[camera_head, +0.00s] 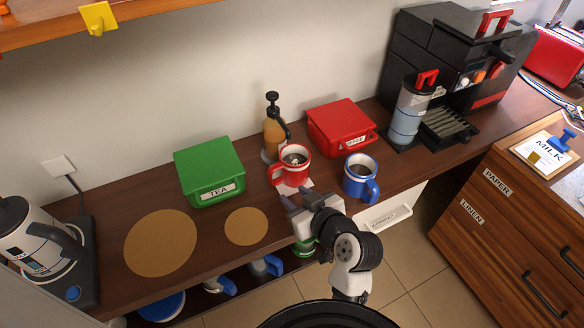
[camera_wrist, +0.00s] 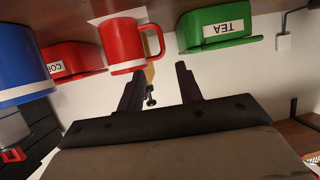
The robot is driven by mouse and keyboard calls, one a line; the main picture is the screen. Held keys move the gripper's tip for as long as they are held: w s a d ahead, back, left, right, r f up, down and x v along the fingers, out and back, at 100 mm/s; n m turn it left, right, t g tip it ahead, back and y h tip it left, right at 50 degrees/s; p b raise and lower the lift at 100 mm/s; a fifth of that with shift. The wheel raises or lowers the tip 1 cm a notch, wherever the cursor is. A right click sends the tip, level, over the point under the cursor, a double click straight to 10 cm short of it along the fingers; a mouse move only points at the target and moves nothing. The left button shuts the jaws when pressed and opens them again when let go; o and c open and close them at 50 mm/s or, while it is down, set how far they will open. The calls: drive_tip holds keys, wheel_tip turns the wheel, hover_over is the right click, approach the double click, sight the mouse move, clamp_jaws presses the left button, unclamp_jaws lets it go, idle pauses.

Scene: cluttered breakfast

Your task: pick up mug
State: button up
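A red mug (camera_head: 292,163) with a white band stands upright on the counter, with dark contents and its handle to the left. A blue mug (camera_head: 360,178) stands to its right, with its handle toward the front. My gripper (camera_head: 295,203) is just in front of the red mug, at the counter's front edge. In the wrist view, my gripper (camera_wrist: 158,84) is open with nothing between its fingers. The red mug (camera_wrist: 122,43) lies beyond the fingertips, shifted left of their middle, and the blue mug (camera_wrist: 22,55) is at the left edge.
A green TEA box (camera_head: 208,172) and a red box (camera_head: 341,126) stand behind, with an amber pump bottle (camera_head: 273,128) between them. A coffee machine (camera_head: 445,75) is at right, a kettle (camera_head: 38,240) at left. Cork mats (camera_head: 160,243) lie on the left counter.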

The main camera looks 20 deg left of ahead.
sight(272, 178)
drive_tip(key=x, duration=0.7)
drive_tip(key=shift+w+a+r, duration=0.1)
drive_tip(key=shift+a, duration=0.05)
drive_tip(key=shift+s+p+x, duration=0.2)
drive_tip(key=shift+p+x, duration=0.55)
drive_tip(key=shift+x, duration=2.45)
drive_tip(key=shift+a, duration=0.1)
clamp_jaws()
